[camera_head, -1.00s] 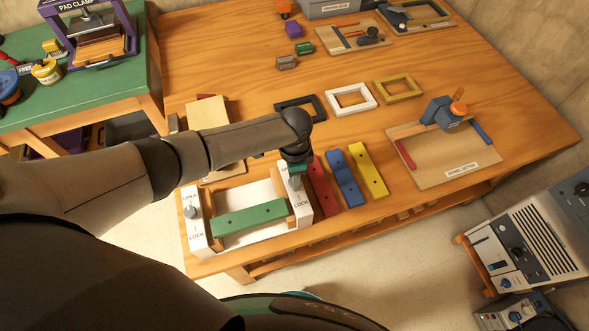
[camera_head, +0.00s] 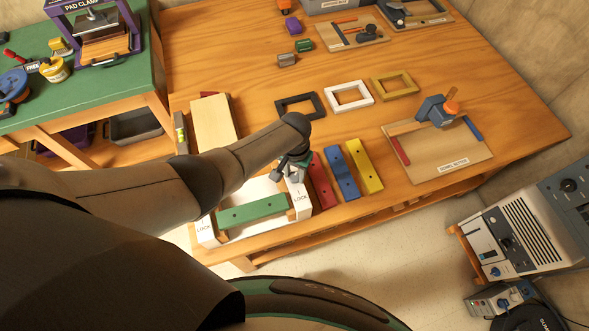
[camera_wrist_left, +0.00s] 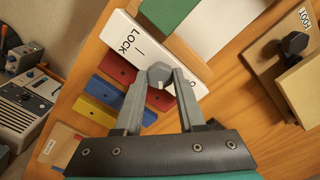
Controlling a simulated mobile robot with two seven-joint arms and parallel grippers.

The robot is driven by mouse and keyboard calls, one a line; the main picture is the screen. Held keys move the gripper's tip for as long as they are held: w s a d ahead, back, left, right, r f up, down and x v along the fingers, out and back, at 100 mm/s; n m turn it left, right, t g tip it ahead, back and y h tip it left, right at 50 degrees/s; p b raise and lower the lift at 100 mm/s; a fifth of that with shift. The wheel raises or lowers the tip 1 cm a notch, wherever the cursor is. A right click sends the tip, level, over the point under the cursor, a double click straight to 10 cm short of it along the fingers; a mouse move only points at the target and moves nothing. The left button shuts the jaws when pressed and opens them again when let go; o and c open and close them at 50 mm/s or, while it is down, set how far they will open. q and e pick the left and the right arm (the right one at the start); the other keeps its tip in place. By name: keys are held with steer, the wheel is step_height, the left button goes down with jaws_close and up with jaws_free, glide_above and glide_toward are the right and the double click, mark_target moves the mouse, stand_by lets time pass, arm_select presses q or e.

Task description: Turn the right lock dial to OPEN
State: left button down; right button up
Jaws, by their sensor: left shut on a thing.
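The right lock dial (camera_wrist_left: 160,74) is a small grey knob on a white block (camera_wrist_left: 125,33) marked LOCK. In the wrist view my left gripper (camera_wrist_left: 158,80) has its two fingers on either side of the knob, shut on it. The fingers cover most of the other marking, and I cannot tell where the dial points. In the head view the left gripper (camera_head: 289,174) is over the right white block (camera_head: 299,203) and hides the dial. A green bar (camera_head: 252,211) lies between the two white blocks. The right gripper is not in view.
Red (camera_head: 322,182), blue (camera_head: 342,174) and yellow (camera_head: 365,166) bars lie close to the right of the lock. Empty frames (camera_head: 349,96) lie farther back. Open tabletop (camera_head: 235,60) is behind them.

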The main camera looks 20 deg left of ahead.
arm_select(q)
steer(key=n+p, duration=0.1)
steer(key=n, duration=0.3)
steer(key=shift+n, duration=0.3)
steer(key=shift+n+p, duration=0.35)
steer(key=shift+n, duration=1.55)
steer(key=c, duration=0.5)
jaws_free()
steer(key=shift+r, duration=0.15)
step_height(320, 180, up, 8)
steer(key=p, duration=0.5)
step_height(320, 180, up, 7)
glide_above(295, 176)
steer(key=shift+a, duration=0.1)
